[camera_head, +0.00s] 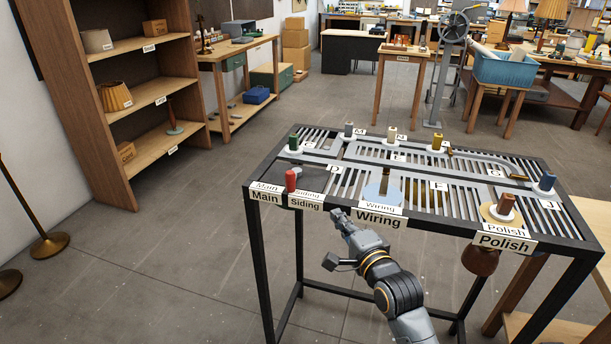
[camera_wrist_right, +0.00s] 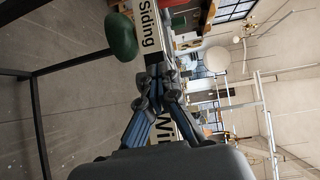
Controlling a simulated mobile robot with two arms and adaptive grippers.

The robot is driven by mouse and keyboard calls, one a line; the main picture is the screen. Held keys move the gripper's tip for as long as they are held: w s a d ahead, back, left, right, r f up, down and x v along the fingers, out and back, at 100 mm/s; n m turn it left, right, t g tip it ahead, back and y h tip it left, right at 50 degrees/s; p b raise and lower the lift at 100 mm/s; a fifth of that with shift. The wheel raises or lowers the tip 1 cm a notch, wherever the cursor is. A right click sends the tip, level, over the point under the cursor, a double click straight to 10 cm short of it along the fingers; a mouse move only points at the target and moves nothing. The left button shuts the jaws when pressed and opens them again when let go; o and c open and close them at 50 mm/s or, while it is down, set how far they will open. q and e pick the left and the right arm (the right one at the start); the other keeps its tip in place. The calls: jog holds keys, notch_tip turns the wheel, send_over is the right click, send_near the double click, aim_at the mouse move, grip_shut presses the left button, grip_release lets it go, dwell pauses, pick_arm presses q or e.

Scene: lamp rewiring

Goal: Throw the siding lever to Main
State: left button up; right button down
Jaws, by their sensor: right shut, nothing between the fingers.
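A red upright handle or peg (camera_head: 291,180) stands at the table's front left corner, behind the Main label (camera_head: 265,197) and the Siding label (camera_head: 306,205). I cannot tell for sure whether it is the lever. My right gripper (camera_head: 339,214) is shut and empty, low in front of the table edge, right of the Siding label and apart from the red piece. In the right wrist view, the closed fingers (camera_wrist_right: 158,76) are near the Siding label (camera_wrist_right: 145,25). A dark green rounded knob (camera_wrist_right: 121,37) shows beside that label. My left gripper is not in view.
The black slatted track table (camera_head: 270,230) carries several coloured pegs. Wiring (camera_head: 378,222) and Polish (camera_head: 505,242) labels line its front edge. A dark red rounded piece (camera_head: 481,261) hangs under the Polish end. Open floor (camera_head: 180,250) lies to the left; shelves (camera_head: 130,110) stand behind it.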

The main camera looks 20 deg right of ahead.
aim_at(305, 196)
jog(key=shift+m+t, duration=0.3)
jog(key=w+r, duration=0.1)
jog(key=w, duration=0.2)
jog(key=w+r+p, duration=0.1)
jog(key=w, duration=0.2)
jog(key=w+a+r+p, duration=0.1)
jog(key=w, duration=0.2)
jog(key=shift+w+r, duration=0.3)
jog(key=shift+r, duration=0.1)
jog(key=a+p, duration=0.1)
jog(key=a, duration=0.3)
jog(key=shift+w, duration=0.2)
